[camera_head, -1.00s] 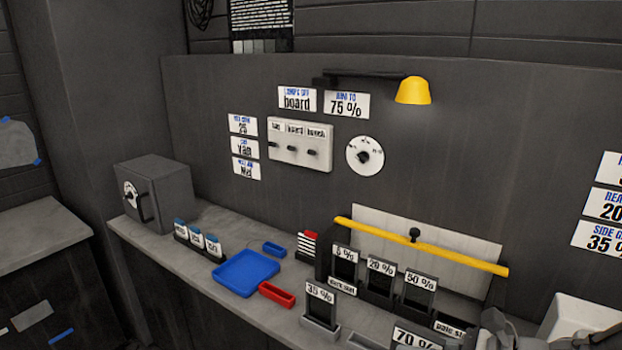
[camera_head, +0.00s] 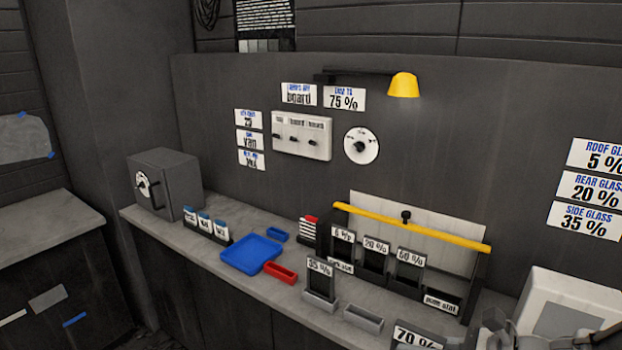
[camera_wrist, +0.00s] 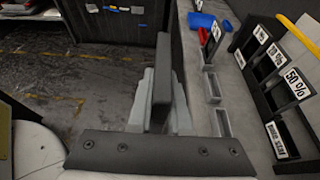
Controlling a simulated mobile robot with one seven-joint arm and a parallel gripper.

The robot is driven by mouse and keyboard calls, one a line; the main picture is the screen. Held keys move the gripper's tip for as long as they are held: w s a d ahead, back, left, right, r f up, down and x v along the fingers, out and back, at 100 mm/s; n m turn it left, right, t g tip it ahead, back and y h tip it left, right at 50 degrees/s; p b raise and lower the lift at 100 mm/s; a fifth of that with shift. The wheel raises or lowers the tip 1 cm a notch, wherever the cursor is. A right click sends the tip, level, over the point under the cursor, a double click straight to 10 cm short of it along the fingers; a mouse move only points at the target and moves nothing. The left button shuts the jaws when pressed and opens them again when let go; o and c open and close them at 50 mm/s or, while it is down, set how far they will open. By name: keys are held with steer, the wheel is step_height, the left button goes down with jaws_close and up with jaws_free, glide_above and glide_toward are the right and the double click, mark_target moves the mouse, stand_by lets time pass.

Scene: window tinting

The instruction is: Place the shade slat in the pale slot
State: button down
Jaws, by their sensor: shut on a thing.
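The shade slat is a dark plate marked 70 % (camera_head: 418,337), low in the head view and partly cut off by the bottom edge. My gripper (camera_wrist: 160,100) is shut on it in the wrist view, where the slat (camera_wrist: 162,70) stands edge-on between the pale fingers. Grey parts of my arm show at the head view's lower right. The pale slot is at the right end of the dark rack, behind its white label (camera_head: 441,303). The label also shows in the wrist view (camera_wrist: 277,139). No slat stands up there. The held slat is left of the rack, apart from it.
Slats marked 5 %, 20 % and 50 % (camera_head: 410,270) stand in the rack, under a yellow bar (camera_head: 410,227). A 35 % slat (camera_head: 319,277) stands in its holder. Beside it is an empty grey holder (camera_head: 363,318). A blue tray (camera_head: 250,255) and red tray (camera_head: 290,274) lie left.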

steer(key=w+a+f, duration=0.4)
steer(key=w+f, duration=0.5)
steer(key=w, duration=0.2)
steer(key=shift+w, duration=0.2)
steer(key=shift+s, duration=0.2)
